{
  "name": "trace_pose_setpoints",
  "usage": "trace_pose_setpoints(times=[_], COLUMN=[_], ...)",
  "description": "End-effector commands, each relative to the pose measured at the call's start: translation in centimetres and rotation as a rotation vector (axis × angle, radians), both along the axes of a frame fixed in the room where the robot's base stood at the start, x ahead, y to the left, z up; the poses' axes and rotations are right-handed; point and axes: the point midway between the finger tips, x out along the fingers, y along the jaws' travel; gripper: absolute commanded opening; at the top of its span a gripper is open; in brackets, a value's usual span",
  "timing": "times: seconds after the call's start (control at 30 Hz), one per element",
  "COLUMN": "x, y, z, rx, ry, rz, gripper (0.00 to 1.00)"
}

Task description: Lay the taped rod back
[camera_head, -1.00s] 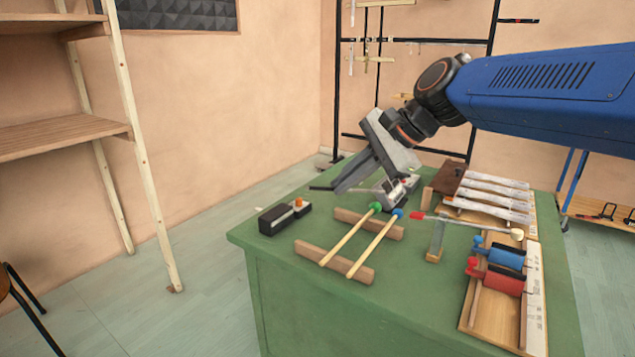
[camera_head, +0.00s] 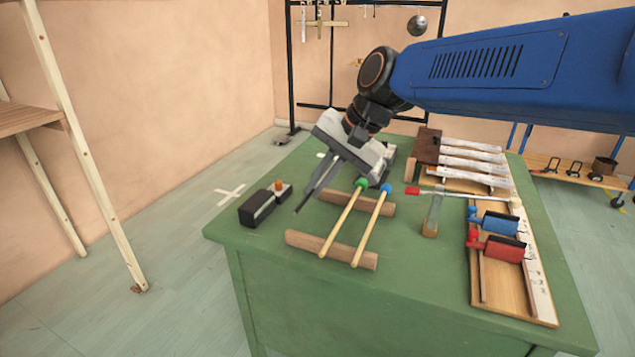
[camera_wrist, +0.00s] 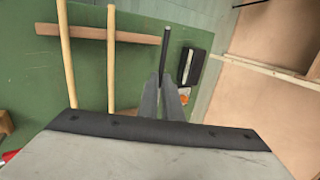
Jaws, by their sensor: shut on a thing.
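My gripper (camera_head: 316,188) is shut on a thin dark rod (camera_head: 300,205), which juts out past the fingertips, down and to the left in the head view. In the wrist view, the rod (camera_wrist: 166,42) points away from the fingers (camera_wrist: 165,88) over the green table. It appears apart from the tabletop. I cannot make out any tape on it. Two wooden rests (camera_head: 332,250) lie on the table, and a green-headed stick (camera_head: 343,220) and a blue-headed stick (camera_head: 371,230) lie across them, right of the rod.
A black box with an orange knob (camera_head: 258,207) lies left of the gripper. To the right are a small upright stand (camera_head: 432,215), a red-tipped rod (camera_head: 460,196), blue and red blocks (camera_head: 500,247) on a wooden board, and wrapped bars (camera_head: 475,165). The table's (camera_head: 225,225) front left corner is bare.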

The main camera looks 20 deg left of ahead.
Motion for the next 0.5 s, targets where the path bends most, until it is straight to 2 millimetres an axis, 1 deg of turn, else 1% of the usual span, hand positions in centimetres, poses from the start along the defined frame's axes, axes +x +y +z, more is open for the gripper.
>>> trace_pose_setpoints(times=[0.5], x=[0.0], y=[0.0], z=[-4.6], rx=[-0.002], ry=[0.002], rz=[0.000], gripper=[0.00])
